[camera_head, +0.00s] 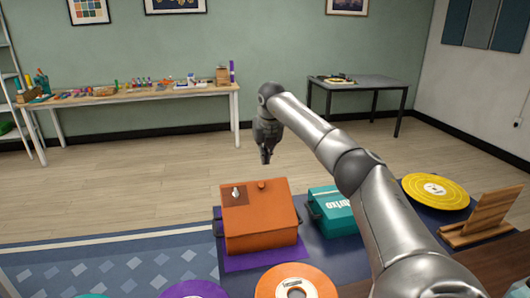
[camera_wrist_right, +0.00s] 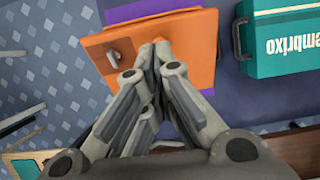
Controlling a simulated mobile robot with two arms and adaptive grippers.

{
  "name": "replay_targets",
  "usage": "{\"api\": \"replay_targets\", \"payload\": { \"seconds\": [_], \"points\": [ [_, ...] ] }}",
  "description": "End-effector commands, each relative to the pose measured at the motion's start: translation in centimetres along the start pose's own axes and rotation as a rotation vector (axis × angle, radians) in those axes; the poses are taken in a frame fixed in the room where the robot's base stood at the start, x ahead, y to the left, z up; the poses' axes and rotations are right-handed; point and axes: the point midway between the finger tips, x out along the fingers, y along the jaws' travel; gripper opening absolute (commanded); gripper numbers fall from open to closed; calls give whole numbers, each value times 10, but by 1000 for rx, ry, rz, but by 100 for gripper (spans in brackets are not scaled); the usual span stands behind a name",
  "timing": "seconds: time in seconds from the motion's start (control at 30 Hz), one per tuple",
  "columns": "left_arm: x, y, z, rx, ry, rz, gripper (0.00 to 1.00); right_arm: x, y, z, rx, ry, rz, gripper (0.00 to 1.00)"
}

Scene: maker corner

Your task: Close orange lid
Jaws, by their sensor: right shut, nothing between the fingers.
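The orange box (camera_head: 262,240) stands on a purple mat in the middle front of the head view. Its orange lid (camera_head: 268,208) lies over the top, with a brown patch, a small pale latch and a brown knob on it. I cannot tell whether the lid sits fully flush. In the right wrist view the orange lid (camera_wrist_right: 195,65) fills the upper middle. My right gripper (camera_head: 266,160) is shut and empty, pointing down just beyond the box's far edge in the head view. In the wrist view its fingertips (camera_wrist_right: 153,43) overlap the lid. My left gripper is not in view.
A teal case (camera_head: 335,212) stands close to the right of the box. Beyond it are a yellow disc (camera_head: 436,188) and a wooden stand (camera_head: 484,216). An orange disc (camera_head: 270,285) lies in front. Open floor and a cluttered workbench (camera_head: 130,96) are behind.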

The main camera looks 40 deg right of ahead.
Motion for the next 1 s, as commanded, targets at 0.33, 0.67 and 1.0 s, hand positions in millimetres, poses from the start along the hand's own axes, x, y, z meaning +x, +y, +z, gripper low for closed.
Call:
{"api": "replay_targets", "payload": {
  "seconds": [0.33, 0.67, 1.0],
  "points": [
    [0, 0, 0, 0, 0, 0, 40, -13, -1, -3, -180, -8, -2, 0],
    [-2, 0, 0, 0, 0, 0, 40, -14, -1, -12, -821, -36, -19, 0],
    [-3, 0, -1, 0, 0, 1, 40, -16, -1, -25, -1497, -54, -57, 0]
  ]
}}
